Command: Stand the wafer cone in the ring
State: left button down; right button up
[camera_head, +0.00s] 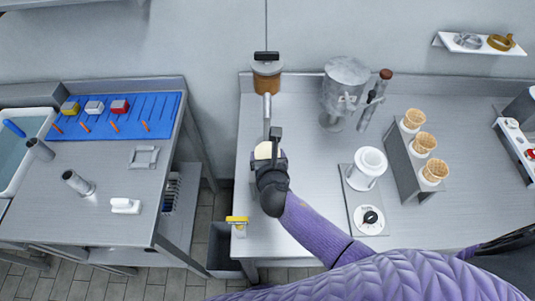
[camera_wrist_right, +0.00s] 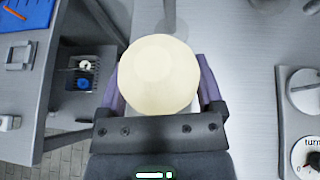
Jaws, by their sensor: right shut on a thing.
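My right gripper (camera_head: 268,160) is over the left part of the right counter. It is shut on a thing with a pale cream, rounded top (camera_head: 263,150). In the right wrist view this cream top (camera_wrist_right: 158,75) sits between the fingers and hides what is under it, so I cannot see any wafer there. Three tan wafer cones (camera_head: 424,143) stand upright in a grey rack to the right. A white round stand with a ring-shaped top (camera_head: 371,160) is on a grey plate, right of the gripper and apart from it. My left gripper is not in view.
A dial (camera_head: 369,219) sits on the plate before the white stand. A brown canister (camera_head: 267,76), a grey rod (camera_head: 267,112) and a metal vessel (camera_head: 346,90) are behind. A blue mat (camera_head: 140,110) lies on the left table. A gap separates table and counter.

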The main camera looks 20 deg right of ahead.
jog(key=shift+f+b, duration=0.6)
jog(key=shift+f, duration=0.25)
jog(key=o, duration=0.5)
jog(key=p+v, duration=0.3)
jog(key=v, duration=0.7)
jog(key=shift+d, duration=0.1)
